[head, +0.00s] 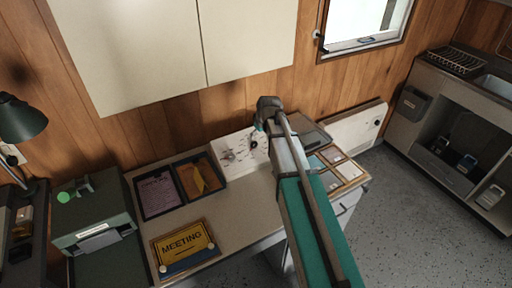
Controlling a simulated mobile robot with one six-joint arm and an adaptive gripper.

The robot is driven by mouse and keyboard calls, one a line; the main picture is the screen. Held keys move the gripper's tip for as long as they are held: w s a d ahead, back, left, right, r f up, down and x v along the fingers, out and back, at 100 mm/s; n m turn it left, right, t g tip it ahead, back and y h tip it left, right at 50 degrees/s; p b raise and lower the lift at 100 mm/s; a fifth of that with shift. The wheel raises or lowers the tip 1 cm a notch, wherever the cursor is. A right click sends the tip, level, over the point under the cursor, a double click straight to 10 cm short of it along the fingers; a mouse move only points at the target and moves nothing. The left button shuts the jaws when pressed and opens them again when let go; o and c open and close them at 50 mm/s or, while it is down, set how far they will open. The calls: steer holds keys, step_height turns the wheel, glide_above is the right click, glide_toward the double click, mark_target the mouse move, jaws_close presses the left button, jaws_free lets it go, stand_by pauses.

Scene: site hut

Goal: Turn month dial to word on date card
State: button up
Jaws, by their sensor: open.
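A white panel (240,152) with dials stands at the back of the desk, against the wood wall. One dial (229,156) shows at its left; a dark round part near its middle sits close to my gripper. The printing around the dials is too small to read, so I cannot tell which is the month dial. My gripper (257,134) is in front of the panel's right part, open, its fingers small and partly hidden by my arm. I cannot tell whether it touches a dial. I cannot pick out the date card for certain; several small cards (331,155) lie at the desk's right.
A dark two-part tray (177,212) holding a purple sheet and an orange item lies left of the panel. A yellow MEETING sign (183,245) lies in front. A green machine (92,222) stands at left. Cream cabinets (170,50) hang above. Bare desktop (245,205) is clear.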

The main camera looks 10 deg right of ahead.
mark_target(255, 144)
steer(key=shift+b+x, duration=4.35)
steer(key=shift+x, duration=0.7)
jaws_close()
